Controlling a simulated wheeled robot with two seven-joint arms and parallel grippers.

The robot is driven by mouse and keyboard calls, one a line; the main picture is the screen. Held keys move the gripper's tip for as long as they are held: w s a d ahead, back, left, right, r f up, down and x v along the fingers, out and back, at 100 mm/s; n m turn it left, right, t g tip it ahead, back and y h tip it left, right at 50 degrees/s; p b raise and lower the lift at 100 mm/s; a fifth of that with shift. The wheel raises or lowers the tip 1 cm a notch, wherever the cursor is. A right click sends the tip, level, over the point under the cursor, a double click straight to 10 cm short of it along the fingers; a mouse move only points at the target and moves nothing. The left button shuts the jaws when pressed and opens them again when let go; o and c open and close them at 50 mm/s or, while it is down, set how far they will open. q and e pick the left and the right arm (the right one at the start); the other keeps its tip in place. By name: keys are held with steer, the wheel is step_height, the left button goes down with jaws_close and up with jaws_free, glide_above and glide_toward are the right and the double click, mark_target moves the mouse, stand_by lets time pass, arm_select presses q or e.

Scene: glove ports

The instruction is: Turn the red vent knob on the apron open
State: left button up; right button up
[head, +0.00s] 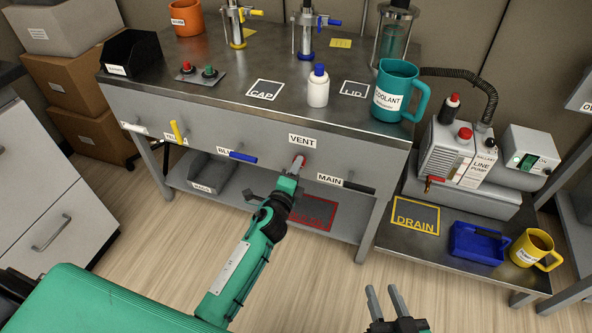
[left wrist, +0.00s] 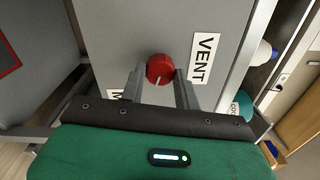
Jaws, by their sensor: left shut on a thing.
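The red vent knob (head: 300,160) is on the grey apron of the bench (head: 225,142), under the VENT label (head: 303,140). In the left wrist view the round red knob (left wrist: 160,69) has a white pointer line toward the bottom of that picture, beside the VENT label (left wrist: 205,58). My left gripper (head: 296,168) is shut on the knob, with its fingers (left wrist: 160,88) on either side of it. My green left arm partly hides the knob in the head view. My right gripper (head: 386,300) is open and empty, low in front of the bench, away from the apron.
Left of the knob are a blue handle (head: 242,157) and a yellow handle (head: 176,131); right is a dark handle (head: 358,186) by the MAIN label. A teal coolant jug (head: 398,90) and white bottle (head: 318,90) stand on top. A pump (head: 465,155) stands at right.

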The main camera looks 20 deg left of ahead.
arm_select(q)
steer(key=shift+n, duration=1)
arm_select(e)
steer(key=shift+w+r, duration=0.1)
steer(key=shift+r, duration=0.1)
steer(key=shift+d, duration=0.1)
arm_select(q)
steer(key=o, duration=1)
steer(key=s, duration=1.4)
steer(key=shift+a+f, duration=0.2)
steer(key=shift+a, duration=0.05)
arm_select(e)
steer(key=shift+s+f+g, duration=0.5)
steer(key=shift+s+f, duration=0.1)
steer(key=shift+f, duration=0.3)
